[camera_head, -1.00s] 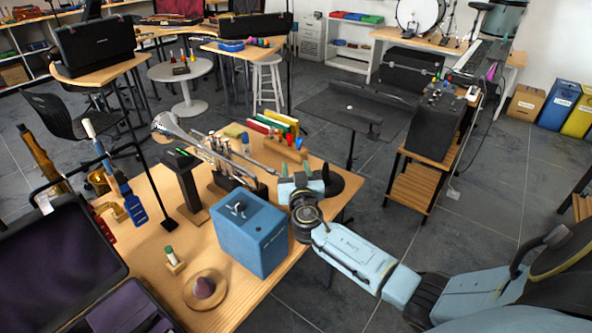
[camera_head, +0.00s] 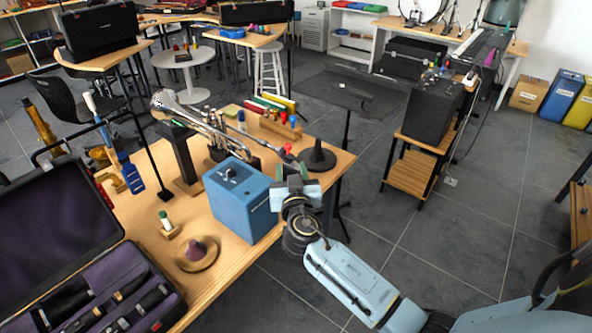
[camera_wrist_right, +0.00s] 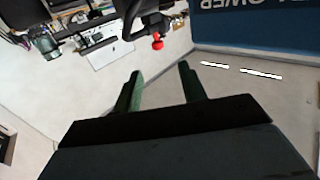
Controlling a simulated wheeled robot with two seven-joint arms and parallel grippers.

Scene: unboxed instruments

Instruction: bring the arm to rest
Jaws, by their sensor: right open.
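My right arm comes in from the lower right in the head view. Its gripper (camera_head: 292,172) is beside the right face of the blue box (camera_head: 240,206), near the table's right edge. In the right wrist view the two green fingers (camera_wrist_right: 160,88) are apart with nothing between them. The blue box (camera_wrist_right: 265,25) shows at the upper right there, with white lettering. My left gripper is not in view.
The wooden table (camera_head: 225,275) holds a trumpet (camera_head: 210,122), a black cone-shaped stand (camera_head: 317,157) and an open case (camera_head: 110,300) with purple lining. A music stand (camera_head: 350,92) is behind. Open floor (camera_head: 440,240) lies to the right.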

